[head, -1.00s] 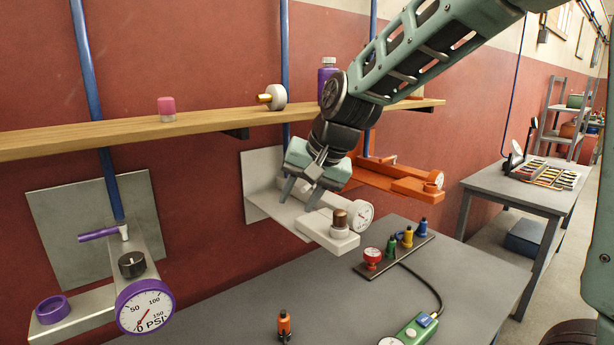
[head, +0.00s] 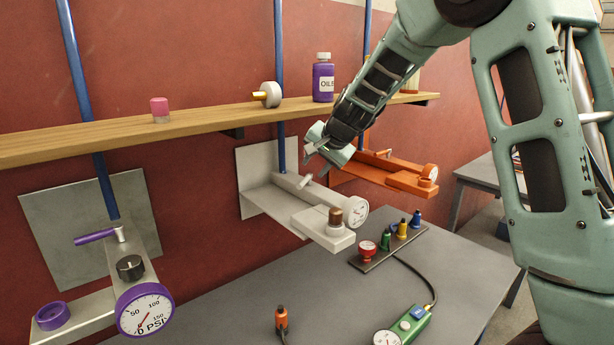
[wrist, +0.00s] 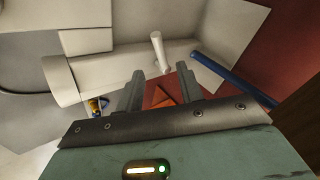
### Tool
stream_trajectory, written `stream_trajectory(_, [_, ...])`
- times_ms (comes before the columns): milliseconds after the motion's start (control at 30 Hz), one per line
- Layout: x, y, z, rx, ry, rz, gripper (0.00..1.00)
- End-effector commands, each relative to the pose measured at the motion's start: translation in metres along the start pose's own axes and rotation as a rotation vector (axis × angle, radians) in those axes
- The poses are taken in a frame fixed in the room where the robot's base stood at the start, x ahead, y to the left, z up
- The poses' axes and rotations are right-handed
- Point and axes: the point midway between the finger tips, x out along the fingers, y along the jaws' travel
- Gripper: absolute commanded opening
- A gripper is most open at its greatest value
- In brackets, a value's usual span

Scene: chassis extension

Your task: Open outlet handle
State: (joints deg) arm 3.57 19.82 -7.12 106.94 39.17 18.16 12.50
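Three outlet fixtures hang along the red wall: purple at left, white (head: 285,190) in the middle and orange (head: 392,170) at right. The white one has a small white lever handle (head: 305,181) on its pipe, behind the gauge. My gripper (head: 312,150) is above and behind that handle, near the blue pipe, and touches nothing that I can see. In the wrist view, my gripper's (wrist: 160,85) two fingers are apart and empty, and the white handle (wrist: 157,48) stands just beyond the gap between them. The purple handle (head: 96,237) lies sideways on its fixture.
A wooden shelf (head: 180,127) runs along the wall close to my arm, with a purple oil bottle (head: 323,78) and other small items on it. Blue pipes run up the wall. Below, a grey table (head: 240,300) holds a rack of bottles and a green device (head: 408,326).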

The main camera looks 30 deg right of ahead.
Motion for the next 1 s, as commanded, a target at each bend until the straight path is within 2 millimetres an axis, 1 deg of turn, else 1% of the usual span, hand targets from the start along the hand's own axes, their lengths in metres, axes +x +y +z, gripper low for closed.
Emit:
stream_trajectory(33, [0.011, 0.001, -0.001, 0.001, 0.0, 0.003, 0.37])
stream_trajectory(100, [0.024, 0.001, 0.0, 0.0, -0.002, 0.003, 0.37])
stream_trajectory(200, [0.042, 0.001, -0.001, 0.001, -0.002, 0.003, 0.37])
stream_trajectory(333, [0.057, 0.0, 0.0, 0.0, -0.001, 0.001, 0.37])
stream_trajectory(500, [0.068, 0.0, -0.001, -0.001, 0.001, 0.0, 0.37])
stream_trajectory(767, [0.069, 0.0, 0.0, -0.001, 0.001, 0.0, 0.37])
stream_trajectory(800, [0.069, 0.0, 0.0, -0.001, 0.001, 0.0, 0.34])
stream_trajectory(867, [0.069, 0.0, 0.0, -0.001, 0.001, 0.0, 0.18])
stream_trajectory(900, [0.069, 0.0, 0.0, -0.001, 0.001, 0.0, 0.06])
stream_trajectory(933, [0.069, 0.0, 0.0, -0.001, 0.001, 0.0, 0.0])
stream_trajectory(1000, [0.069, 0.0, 0.0, -0.001, 0.0, 0.0, 0.0])
